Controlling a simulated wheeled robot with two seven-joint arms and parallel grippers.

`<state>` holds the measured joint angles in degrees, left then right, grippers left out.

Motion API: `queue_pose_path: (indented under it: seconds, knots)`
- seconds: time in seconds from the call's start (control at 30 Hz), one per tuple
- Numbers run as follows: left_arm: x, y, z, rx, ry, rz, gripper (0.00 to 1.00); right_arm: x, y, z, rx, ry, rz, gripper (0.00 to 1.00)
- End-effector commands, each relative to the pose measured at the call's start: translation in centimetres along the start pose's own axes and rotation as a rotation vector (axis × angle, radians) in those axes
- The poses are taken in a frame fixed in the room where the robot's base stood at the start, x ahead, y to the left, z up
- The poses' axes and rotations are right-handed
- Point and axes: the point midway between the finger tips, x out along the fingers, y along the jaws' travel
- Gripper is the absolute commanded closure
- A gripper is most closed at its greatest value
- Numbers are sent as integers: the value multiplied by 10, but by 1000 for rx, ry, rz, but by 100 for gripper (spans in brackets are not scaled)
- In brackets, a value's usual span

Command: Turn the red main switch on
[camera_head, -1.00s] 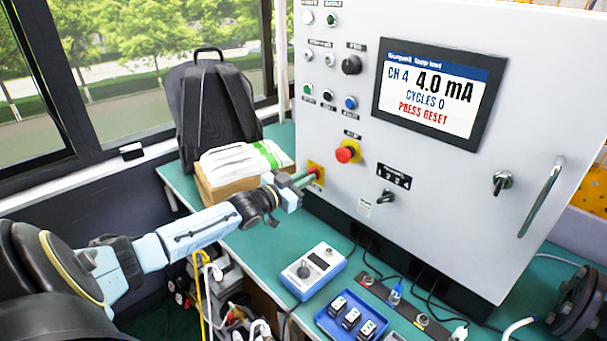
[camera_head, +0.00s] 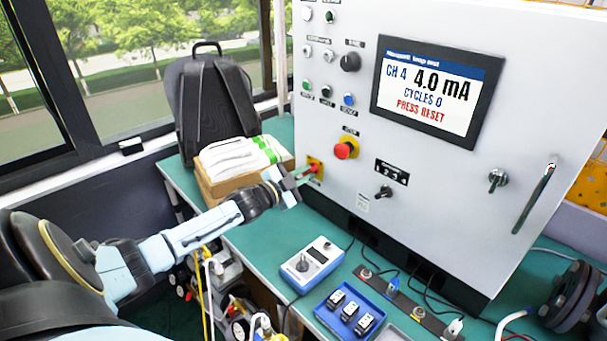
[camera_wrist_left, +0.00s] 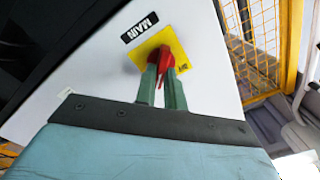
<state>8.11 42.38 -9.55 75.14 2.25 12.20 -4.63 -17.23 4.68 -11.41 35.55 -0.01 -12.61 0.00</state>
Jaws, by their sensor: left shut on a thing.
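The red main switch (camera_wrist_left: 163,58) sits on a yellow plate (camera_wrist_left: 146,50) under a "MAIN" label (camera_wrist_left: 139,27) in the left wrist view. In the head view its yellow plate (camera_head: 316,163) is low on the left part of the white cabinet front. My left gripper (camera_wrist_left: 164,72) is shut on the red handle, with one green finger on each side of it. In the head view my left gripper (camera_head: 306,173) reaches the switch from the left; the fingers partly hide the handle. My right gripper is not in view.
The white cabinet (camera_head: 440,180) carries a screen (camera_head: 438,90) reading "PRESS RESET", a red emergency button (camera_head: 343,151) and several knobs. A cardboard box (camera_head: 212,190) with white packs stands left of the switch. A blue-white device (camera_head: 312,264) and a blue tray (camera_head: 326,318) lie on the green bench.

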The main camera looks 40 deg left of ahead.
Motion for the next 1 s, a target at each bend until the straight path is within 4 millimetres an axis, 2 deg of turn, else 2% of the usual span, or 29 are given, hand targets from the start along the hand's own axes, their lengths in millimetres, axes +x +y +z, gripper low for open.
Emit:
queue_pose_path:
  seconds: [0.4, 0.43, 0.6, 0.87, 1.0]
  knots:
    - [0, 0, 0, 11, 1, 0, 100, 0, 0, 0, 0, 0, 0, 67]
    - [0, 0, 0, 11, 1, 0, 88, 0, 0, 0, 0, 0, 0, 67]
    - [0, 0, 0, 10, 1, 0, 67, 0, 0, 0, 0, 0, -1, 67]
    - [0, 0, 0, 9, 0, 0, 67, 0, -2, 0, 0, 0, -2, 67]
    - [-7, 1, 1, 8, -1, 2, 67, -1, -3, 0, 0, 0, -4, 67]
